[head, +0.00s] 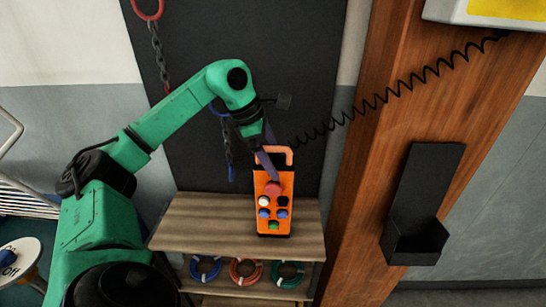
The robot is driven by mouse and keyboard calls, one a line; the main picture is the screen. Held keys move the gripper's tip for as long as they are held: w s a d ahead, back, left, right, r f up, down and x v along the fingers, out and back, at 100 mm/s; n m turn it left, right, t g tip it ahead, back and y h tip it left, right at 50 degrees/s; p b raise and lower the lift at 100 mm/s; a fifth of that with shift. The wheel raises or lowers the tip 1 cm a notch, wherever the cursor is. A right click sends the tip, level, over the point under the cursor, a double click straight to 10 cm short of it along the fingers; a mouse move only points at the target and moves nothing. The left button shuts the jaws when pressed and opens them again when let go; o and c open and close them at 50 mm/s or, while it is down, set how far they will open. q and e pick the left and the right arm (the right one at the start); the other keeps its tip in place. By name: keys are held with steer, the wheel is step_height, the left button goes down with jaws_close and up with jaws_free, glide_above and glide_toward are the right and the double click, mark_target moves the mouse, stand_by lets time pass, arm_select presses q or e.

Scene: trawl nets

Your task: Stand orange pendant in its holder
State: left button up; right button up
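The orange pendant (282,228) has a pale orange loop handle on top and several coloured buttons on its face. It is upright at the wooden shelf; I cannot tell whether its base touches the shelf top. My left gripper (266,158) is at the pendant's top, its dark fingers overlapping the handle and upper face. Whether they are closed on it is not clear. The black holder (413,205), a tall back plate with an open pocket at the bottom, is on the wooden post to the right, and its pocket looks empty. My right gripper is out of view.
The wooden shelf (190,222) has blue, red and green coils (246,271) below. A black coiled cord (365,108) runs from the pendant's top to a white and yellow box (490,12). A chain (158,55) hangs behind my arm.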

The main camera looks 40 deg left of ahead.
arm_select(q)
steer(key=p+v, duration=0.2)
steer(key=v, duration=1)
